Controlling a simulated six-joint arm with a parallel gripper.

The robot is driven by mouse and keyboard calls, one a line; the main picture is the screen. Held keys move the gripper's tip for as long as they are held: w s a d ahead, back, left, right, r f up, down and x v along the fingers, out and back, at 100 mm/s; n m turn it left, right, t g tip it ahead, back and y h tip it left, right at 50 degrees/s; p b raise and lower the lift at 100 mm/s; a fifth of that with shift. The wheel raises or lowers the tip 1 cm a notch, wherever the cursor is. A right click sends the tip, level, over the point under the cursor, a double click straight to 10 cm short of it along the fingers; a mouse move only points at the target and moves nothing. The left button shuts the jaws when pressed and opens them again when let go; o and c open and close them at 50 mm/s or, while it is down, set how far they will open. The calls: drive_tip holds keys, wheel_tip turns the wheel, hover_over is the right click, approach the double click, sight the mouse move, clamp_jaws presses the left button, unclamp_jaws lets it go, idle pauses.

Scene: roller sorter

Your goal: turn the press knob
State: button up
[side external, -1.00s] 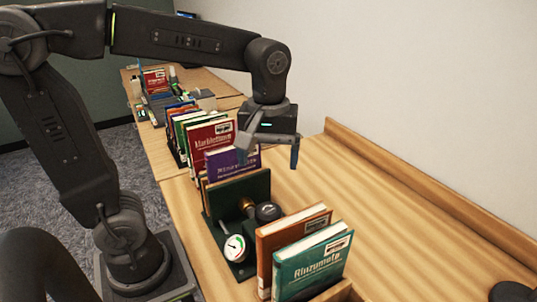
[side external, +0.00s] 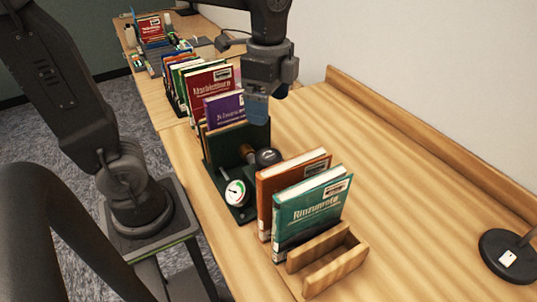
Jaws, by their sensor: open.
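The black press knob (side external: 267,157) sits at the end of a brass shaft on the dark green press (side external: 224,147). A round white gauge (side external: 236,193) is on the press's near side. My gripper (side external: 268,104) is open, fingers pointing down, above and behind the knob in the picture. It is apart from the knob, close to the press's top right corner. One finger is seen nearly face on and partly hides the other, so the gap between them is hard to judge.
An orange book (side external: 290,185) and a teal book (side external: 311,211) stand just in front of the press by a wooden holder (side external: 327,258). A purple book (side external: 222,108) and a red book (side external: 208,92) stand behind it.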

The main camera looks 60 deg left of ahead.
sight(268, 155)
wheel_tip(268, 155, down, 14)
drive_tip(key=m, duration=1)
drive_tip(key=shift+r, duration=0.1)
drive_tip(key=c, duration=0.9)
